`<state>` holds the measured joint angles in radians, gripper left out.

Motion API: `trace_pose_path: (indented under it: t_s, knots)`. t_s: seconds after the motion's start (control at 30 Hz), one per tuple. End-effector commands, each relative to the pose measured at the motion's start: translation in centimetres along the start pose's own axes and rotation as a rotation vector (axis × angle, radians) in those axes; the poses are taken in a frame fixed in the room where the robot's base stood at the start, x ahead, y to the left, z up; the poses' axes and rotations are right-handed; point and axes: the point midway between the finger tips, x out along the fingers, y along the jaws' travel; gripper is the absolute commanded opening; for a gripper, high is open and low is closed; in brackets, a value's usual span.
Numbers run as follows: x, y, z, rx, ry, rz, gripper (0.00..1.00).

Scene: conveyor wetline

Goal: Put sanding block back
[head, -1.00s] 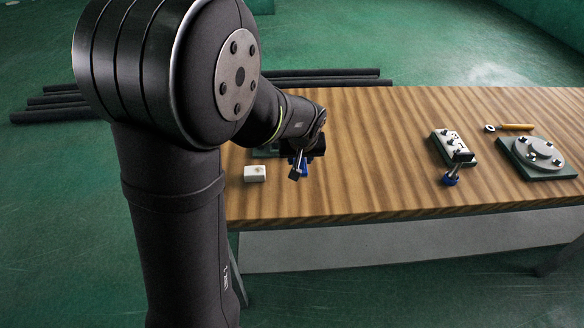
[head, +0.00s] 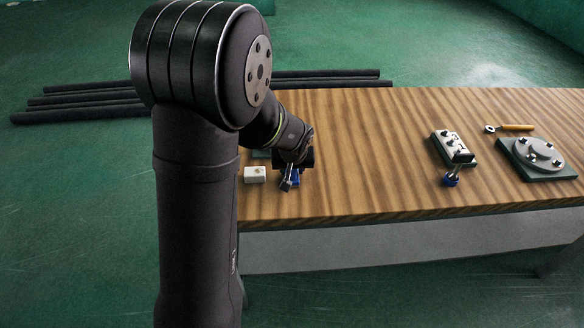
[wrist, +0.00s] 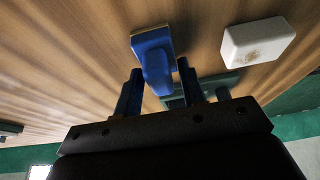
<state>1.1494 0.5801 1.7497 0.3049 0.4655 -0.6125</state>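The sanding block, as I take it, is a blue block with a rounded blue grip and a pale lower edge (wrist: 152,42), seen in the wrist view. In the head view only a bit of blue (head: 296,178) shows beside my gripper (head: 288,180). In the wrist view the two fingers of my gripper (wrist: 160,82) stand apart, one on each side of the blue grip. Narrow gaps show beside the grip, so the fingers look open around it. Whether the block touches the table is hard to tell.
A white block with a brown mark (head: 255,174) lies just left of my gripper; the wrist view shows it too (wrist: 258,42). A green plate (wrist: 213,84) lies close by. Fixtures (head: 452,146) (head: 538,156) and an orange-handled tool (head: 515,127) stand right. The mid table is clear.

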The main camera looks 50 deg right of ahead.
Motion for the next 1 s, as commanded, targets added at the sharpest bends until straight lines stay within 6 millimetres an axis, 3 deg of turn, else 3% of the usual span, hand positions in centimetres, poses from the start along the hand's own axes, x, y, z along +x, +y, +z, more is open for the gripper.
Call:
trace_pose_path:
  t_s: [0.03,0.1,0.37,0.53,1.0]
  knots:
    - [0.0,0.0,0.0,0.000,0.000,0.000,0.48]
    - [0.0,0.0,0.0,0.000,-0.001,0.000,0.58]
    - [-0.1,0.0,0.0,0.000,0.000,0.000,0.58]
    - [-1.1,0.0,-0.2,0.000,0.000,0.000,0.58]
    - [-9.3,0.0,-0.2,0.000,0.002,0.001,0.58]
